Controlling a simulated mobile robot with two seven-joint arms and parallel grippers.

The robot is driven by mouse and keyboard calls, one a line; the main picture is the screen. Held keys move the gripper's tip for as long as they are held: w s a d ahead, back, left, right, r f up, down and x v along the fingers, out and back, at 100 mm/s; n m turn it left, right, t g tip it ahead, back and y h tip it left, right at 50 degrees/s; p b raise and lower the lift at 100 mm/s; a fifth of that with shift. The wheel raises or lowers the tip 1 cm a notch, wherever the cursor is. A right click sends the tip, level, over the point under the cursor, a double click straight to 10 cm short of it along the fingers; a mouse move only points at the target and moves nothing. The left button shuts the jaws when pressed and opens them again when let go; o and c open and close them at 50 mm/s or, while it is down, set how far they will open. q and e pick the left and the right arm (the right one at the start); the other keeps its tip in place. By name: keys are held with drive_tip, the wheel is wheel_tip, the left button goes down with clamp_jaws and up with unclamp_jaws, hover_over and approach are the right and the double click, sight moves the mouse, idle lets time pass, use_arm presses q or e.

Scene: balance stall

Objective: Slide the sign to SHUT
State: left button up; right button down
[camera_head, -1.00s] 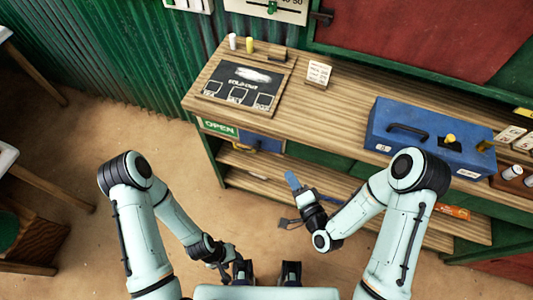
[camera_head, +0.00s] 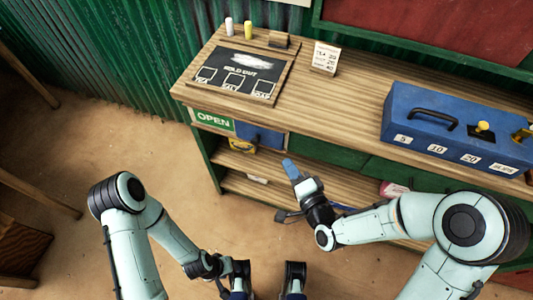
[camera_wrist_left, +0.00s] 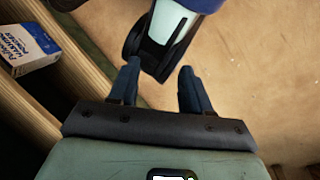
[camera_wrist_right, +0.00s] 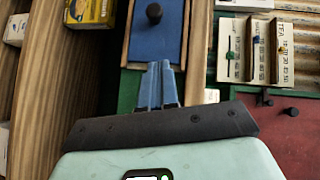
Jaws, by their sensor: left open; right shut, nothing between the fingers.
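The sign is set in the counter's front face at its left end. A green panel reading OPEN (camera_head: 213,121) shows at the left, with a plain blue panel (camera_head: 262,137) to its right. In the right wrist view the blue panel (camera_wrist_right: 143,42) carries a round black knob (camera_wrist_right: 154,13). My right gripper (camera_head: 289,166) is shut and empty, below and right of the blue panel. Its blue fingertips (camera_wrist_right: 160,66) point at the panel's near end, short of the knob. My left gripper (camera_wrist_left: 158,72) is open and empty, low and away from the sign.
A blue cash box (camera_head: 455,125) is at the right. Shelves (camera_head: 240,165) with boxes lie under the counter.

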sight(259, 138)
use_arm(q)
drive_tip(key=w+a+f+t+b, duration=0.1)
drive_tip(key=w+a+f+b, duration=0.1)
drive_tip(key=w+f+b, duration=0.1)
drive_tip(key=shift+w+f+t+y, duration=0.35)
drive_tip(key=shift+w+f, duration=0.25)
drive_tip(key=shift+w, duration=0.3)
use_arm(e)
drive_tip(key=w+a, duration=0.2)
drive_tip(key=w+a+f, duration=0.1)
drive_tip(key=w+a, duration=0.1)
drive_tip(key=w+a+f, duration=0.1)
drive_tip(key=w+a, duration=0.1)
drive_tip(key=w, duration=0.1)
drive_tip(key=shift+a, duration=0.35)
use_arm(q)
drive_tip(key=w+a+f+t+b, duration=0.1)
drive_tip(key=w+a+f+b, duration=0.2)
drive_tip(key=w+a, duration=0.1)
drive_tip(key=shift+w+a+f+n+y, duration=0.15)
drive_tip(key=shift+w+a+n+y, duration=0.05)
drive_tip(key=shift+n+y, duration=0.25)
use_arm(e)
drive_tip(key=w+a, duration=0.2)
drive_tip(key=a, duration=0.5)
drive_tip(key=w+a, duration=0.3)
drive_tip(key=a, duration=0.5)
drive_tip(key=shift+a, duration=0.25)
drive_tip(key=shift+r, duration=0.15)
